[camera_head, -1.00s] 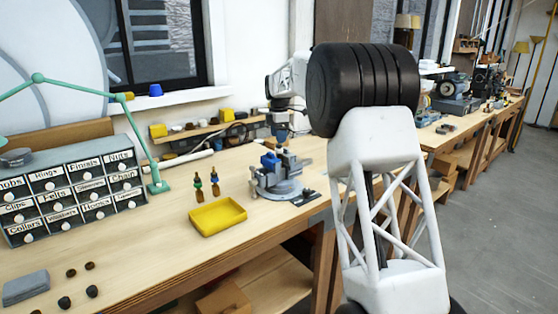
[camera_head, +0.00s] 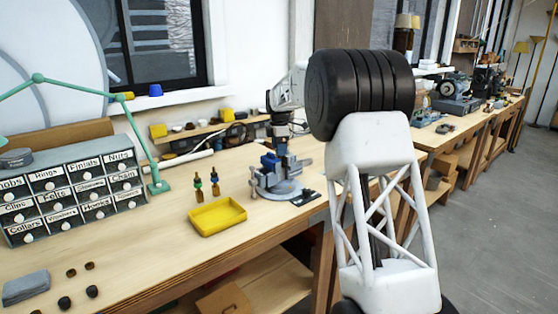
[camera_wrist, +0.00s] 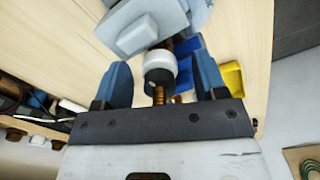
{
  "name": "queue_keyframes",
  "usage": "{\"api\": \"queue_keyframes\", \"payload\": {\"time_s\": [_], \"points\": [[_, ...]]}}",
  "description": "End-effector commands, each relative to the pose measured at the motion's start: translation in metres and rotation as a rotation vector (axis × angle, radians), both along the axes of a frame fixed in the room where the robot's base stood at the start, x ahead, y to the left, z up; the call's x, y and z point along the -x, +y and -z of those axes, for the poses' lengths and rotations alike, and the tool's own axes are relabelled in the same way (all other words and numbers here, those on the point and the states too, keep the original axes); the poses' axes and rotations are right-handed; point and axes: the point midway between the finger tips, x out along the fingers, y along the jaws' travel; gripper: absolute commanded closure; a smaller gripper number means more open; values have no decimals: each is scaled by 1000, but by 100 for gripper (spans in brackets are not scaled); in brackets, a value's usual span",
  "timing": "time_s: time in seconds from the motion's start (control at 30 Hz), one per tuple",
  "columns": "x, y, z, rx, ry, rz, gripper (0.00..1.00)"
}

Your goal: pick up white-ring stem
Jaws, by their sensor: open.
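The white-ring stem shows in the wrist view as a white ring (camera_wrist: 159,66) with a dark collar and a brass threaded rod (camera_wrist: 159,95). It sits between the blue fingers of my gripper (camera_wrist: 161,76), which are open with a gap on either side of it. The stem's far end runs to the grey-blue vise (camera_wrist: 150,30); how it is held there is hidden. In the head view my gripper (camera_head: 281,150) is over the vise (camera_head: 277,183), and I cannot make out the stem there.
A yellow tray (camera_head: 217,217) lies in front of the vise and shows in the wrist view (camera_wrist: 231,77). Two small stems with green and blue rings (camera_head: 207,187) stand to its left. A labelled drawer cabinet (camera_head: 73,195) stands at the left.

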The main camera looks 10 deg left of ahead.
Motion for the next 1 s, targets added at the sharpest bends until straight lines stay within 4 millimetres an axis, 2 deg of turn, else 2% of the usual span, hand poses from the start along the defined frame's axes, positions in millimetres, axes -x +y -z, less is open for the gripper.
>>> {"api": "queue_keyframes", "payload": {"time_s": [0.3, 0.7, 0.73, 1.0], "points": [[0, 0, 0, 0, 0, 0, 36], [0, 0, 0, 0, 0, 0, 97], [0, 0, 0, 0, 0, 0, 100], [0, 0, -1, 0, -1, 0, 100]]}}
